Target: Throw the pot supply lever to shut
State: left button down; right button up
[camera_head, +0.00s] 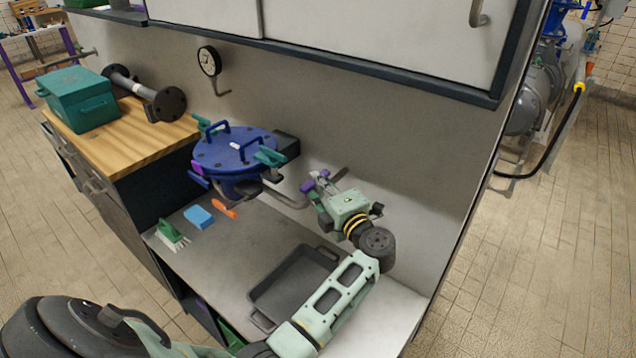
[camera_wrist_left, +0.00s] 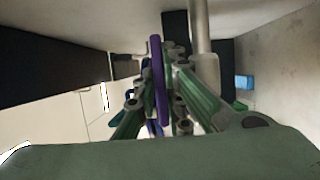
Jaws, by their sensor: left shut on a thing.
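The blue pot (camera_head: 222,153) with a flanged lid stands at the back of the grey worktop. A pipe (camera_head: 287,198) runs from it to the right along the wall. The purple supply lever (camera_head: 307,186) shows at my left gripper (camera_head: 320,190), by this pipe. In the left wrist view the purple lever (camera_wrist_left: 158,82) stands upright in the picture between the green fingers of my left gripper (camera_wrist_left: 166,65), which is shut on it. The gripper hides part of the lever and its valve, so I cannot tell the lever's full angle. My right gripper is out of view.
A black tray (camera_head: 260,312) lies below my left arm. A blue sponge (camera_head: 198,217), an orange tool (camera_head: 225,208) and a green brush (camera_head: 172,235) lie in front of the pot. A green toolbox (camera_head: 82,105) stands on the wooden top. Cabinets (camera_head: 380,35) overhang the worktop.

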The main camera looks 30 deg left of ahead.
pick_arm(q)
jog(key=shift+r, duration=0.1)
